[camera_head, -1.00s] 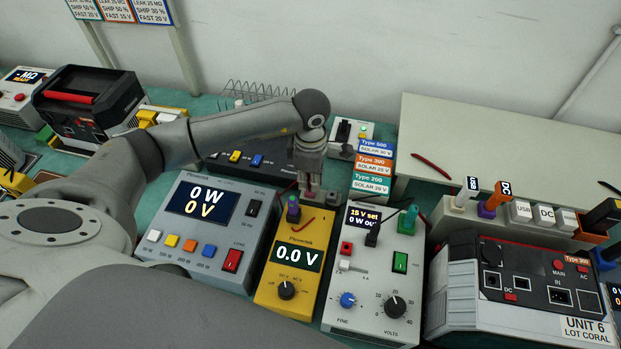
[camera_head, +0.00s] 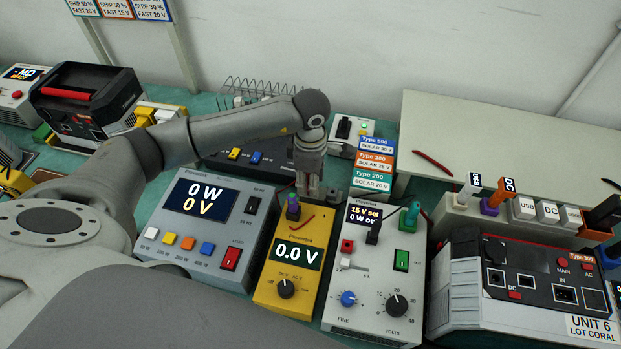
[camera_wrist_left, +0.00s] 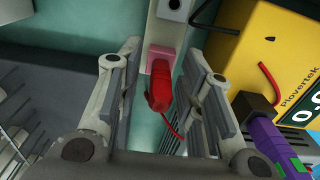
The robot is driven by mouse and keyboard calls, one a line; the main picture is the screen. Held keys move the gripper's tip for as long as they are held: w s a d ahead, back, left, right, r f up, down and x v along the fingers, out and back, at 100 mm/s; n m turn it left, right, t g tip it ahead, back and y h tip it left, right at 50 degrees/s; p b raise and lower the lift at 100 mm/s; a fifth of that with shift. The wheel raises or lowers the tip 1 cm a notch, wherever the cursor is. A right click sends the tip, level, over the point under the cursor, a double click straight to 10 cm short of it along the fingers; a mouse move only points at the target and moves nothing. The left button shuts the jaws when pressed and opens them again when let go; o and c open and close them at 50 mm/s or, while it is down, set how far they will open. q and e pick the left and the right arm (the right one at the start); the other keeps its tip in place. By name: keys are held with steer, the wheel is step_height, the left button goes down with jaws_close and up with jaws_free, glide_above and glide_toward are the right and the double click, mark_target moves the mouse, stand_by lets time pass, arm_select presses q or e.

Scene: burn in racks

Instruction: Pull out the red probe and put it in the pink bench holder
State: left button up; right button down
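The red probe (camera_wrist_left: 160,88) shows in the left wrist view between the two fingers of my left gripper (camera_wrist_left: 162,92), with clear gaps on both sides. One end of the probe meets the pink holder (camera_wrist_left: 160,56); how deep it sits cannot be told. A thin red lead curls from its near end. In the head view my left gripper (camera_head: 309,190) points down just behind the yellow meter (camera_head: 290,262), and hides the probe and holder. My right gripper is not in view.
A purple plug (camera_head: 293,207) stands on the meter, close to the gripper's right finger in the wrist view. A grey load box (camera_head: 208,225) is left and a white supply (camera_head: 373,275) right of the meter. Coloured type labels (camera_head: 374,163) stand right of the gripper.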

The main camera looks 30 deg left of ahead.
arm_select(q)
steer(key=shift+r, duration=0.1)
step_height(320, 180, up, 12)
steer(key=shift+f, duration=0.1)
stand_by(0.4)
